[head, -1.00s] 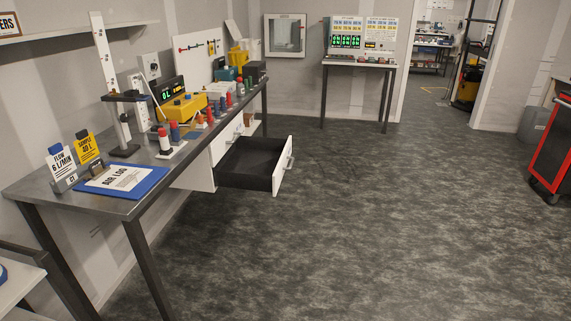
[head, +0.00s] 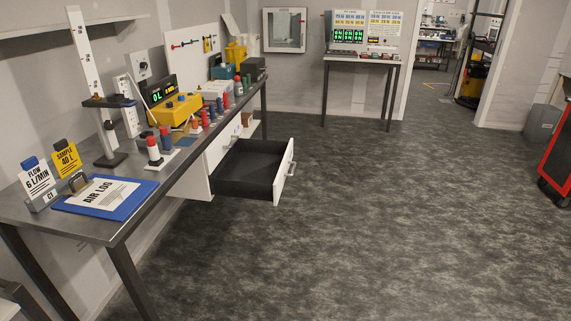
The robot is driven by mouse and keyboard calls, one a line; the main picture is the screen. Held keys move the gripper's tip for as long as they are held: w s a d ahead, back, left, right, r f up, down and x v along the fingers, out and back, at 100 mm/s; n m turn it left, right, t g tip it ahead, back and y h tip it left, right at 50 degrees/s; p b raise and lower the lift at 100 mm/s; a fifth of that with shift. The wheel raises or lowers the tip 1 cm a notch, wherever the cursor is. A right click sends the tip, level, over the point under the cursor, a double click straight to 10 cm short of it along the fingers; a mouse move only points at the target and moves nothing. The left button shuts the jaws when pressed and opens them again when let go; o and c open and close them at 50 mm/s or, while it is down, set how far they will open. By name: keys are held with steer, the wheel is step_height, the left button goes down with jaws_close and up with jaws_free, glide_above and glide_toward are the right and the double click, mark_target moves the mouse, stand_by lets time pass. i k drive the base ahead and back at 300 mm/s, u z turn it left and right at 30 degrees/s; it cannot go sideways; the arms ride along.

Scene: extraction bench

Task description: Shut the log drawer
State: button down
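The log drawer is most likely the white-fronted drawer (head: 283,178) with a dark inside, under the long bench (head: 190,178) at the left. It is pulled well out into the room, and its inside looks empty. A blue board with a sheet marked AIR LOG (head: 104,196) lies on the near end of the bench top. My gripper is not in view.
Sample tubes, a yellow instrument (head: 174,109) and a tall white scale (head: 87,70) stand on the bench. A small table with display panels (head: 360,58) stands at the back wall. A red cabinet (head: 560,160) is at the right. The floor (head: 400,220) between is clear.

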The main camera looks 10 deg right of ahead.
mark_target(255, 169)
steer(key=u, duration=0.35)
steer(key=i, duration=0.85)
steer(key=u, duration=0.65)
steer(key=i, duration=0.6)
steer(key=u, duration=0.2)
